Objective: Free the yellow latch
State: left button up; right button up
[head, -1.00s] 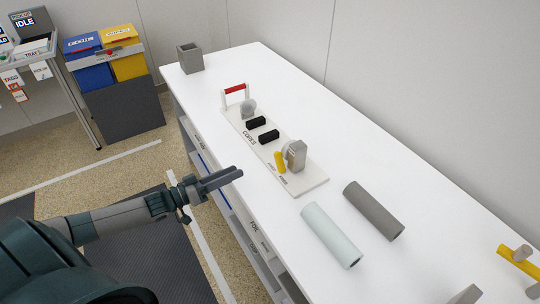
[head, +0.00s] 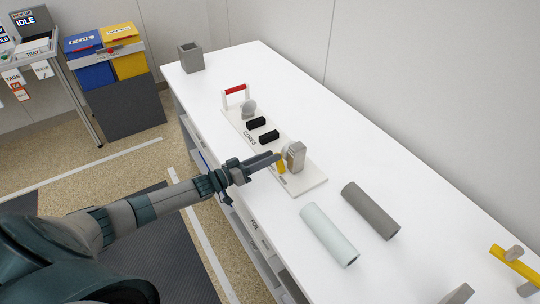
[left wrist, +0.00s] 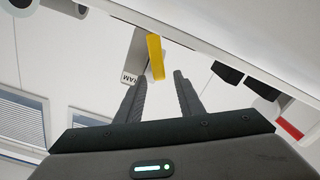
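The yellow latch (head: 281,166) is a short bar beside a grey upright block (head: 296,156) on a white board (head: 311,181). The board lies on the white table. In the left wrist view the latch (left wrist: 155,57) stands just beyond the fingertips, roughly between their lines. My left gripper (head: 276,156) reaches over the board from the left, its tips close to the latch. In the left wrist view its fingers (left wrist: 160,76) are apart with nothing between them. Whether a finger touches the latch I cannot tell. My right gripper is not in view.
Two black blocks (head: 268,137) and a red-topped handle (head: 235,90) are farther along the board. A pale roll (head: 328,234) and a grey roll (head: 370,210) lie nearer. A yellow bar (head: 513,263) is at right.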

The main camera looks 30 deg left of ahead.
pick_arm(q)
jog(key=shift+w+d, duration=0.25)
jog(key=shift+w, duration=0.15)
grip_shut()
